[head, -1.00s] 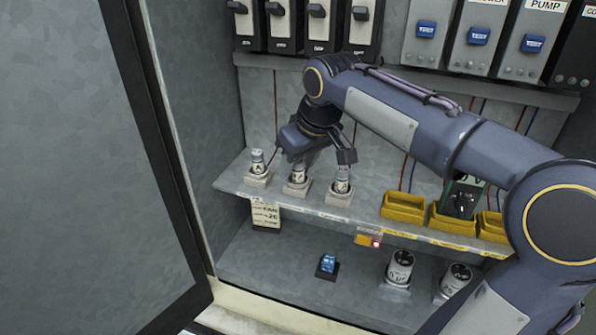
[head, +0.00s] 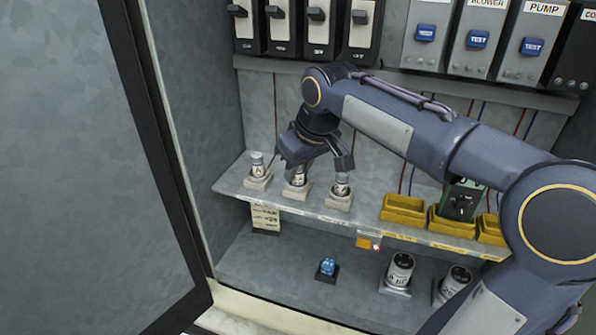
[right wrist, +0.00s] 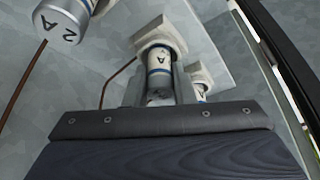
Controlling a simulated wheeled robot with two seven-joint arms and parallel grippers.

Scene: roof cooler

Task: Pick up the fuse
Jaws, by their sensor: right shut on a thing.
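Three small white-and-silver cylindrical fuses stand upright in pale square holders on the shelf: a left fuse (head: 257,166), a middle fuse (head: 297,178) and a right fuse (head: 341,186). My right gripper (head: 306,168) is shut on the middle fuse, with its fingers on either side. In the right wrist view the held fuse (right wrist: 160,64) lies between the fingers (right wrist: 160,84) and still meets its holder (right wrist: 160,36). A neighbouring fuse marked "2 A" (right wrist: 62,22) shows at the upper left of that view. My left gripper is not in view.
Yellow bins (head: 404,210) stand on the shelf (head: 318,212) to the right. Below are a blue part (head: 327,267) and two cans (head: 399,271). Switches (head: 321,22) line the top. The open cabinet door (head: 75,180) fills the left.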

